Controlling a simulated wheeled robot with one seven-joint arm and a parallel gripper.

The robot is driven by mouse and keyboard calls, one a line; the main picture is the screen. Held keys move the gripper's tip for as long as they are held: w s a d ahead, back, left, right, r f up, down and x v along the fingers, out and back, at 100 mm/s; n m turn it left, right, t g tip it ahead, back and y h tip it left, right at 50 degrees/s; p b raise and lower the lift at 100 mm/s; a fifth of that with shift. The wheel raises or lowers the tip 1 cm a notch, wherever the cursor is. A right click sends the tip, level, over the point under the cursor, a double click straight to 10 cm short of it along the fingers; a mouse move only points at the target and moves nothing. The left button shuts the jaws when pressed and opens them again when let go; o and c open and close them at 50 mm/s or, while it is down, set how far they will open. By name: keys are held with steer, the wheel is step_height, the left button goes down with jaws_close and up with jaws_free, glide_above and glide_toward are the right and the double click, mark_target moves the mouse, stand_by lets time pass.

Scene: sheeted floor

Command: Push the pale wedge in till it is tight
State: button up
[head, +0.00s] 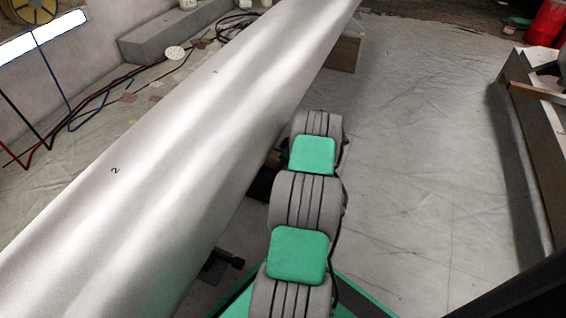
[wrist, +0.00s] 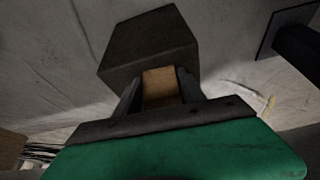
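The pale wedge (wrist: 160,88) is a tan, wood-coloured piece in the wrist view. It sits between the two fingers of my gripper (wrist: 158,92), which lie close along both its sides and look shut on it. Its far end meets a dark block (wrist: 150,45), or stops just short of it; I cannot tell whether it is under or against the block. In the head view, a long, pale, smooth body (head: 165,150) crosses from lower left to top centre. My arm reaches beside its right edge, and my gripper and the wedge are hidden there.
A dark fitting (head: 222,265) shows below the long body's edge, and a wooden block (head: 345,52) stands near its far end. A dark post with a flat plate (wrist: 290,30) is at the wrist view's upper right. Sheeted floor (head: 420,150) to the right is clear up to a bench (head: 525,140).

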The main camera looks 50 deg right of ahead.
jaws_close()
steer(key=o, duration=0.6)
jaws_free()
steer(key=p+v, duration=0.3)
steer(key=v, duration=0.4)
steer(key=shift+s+r+p, duration=0.2)
steer(key=shift+r+p, duration=0.1)
steer(key=shift+r, duration=0.05)
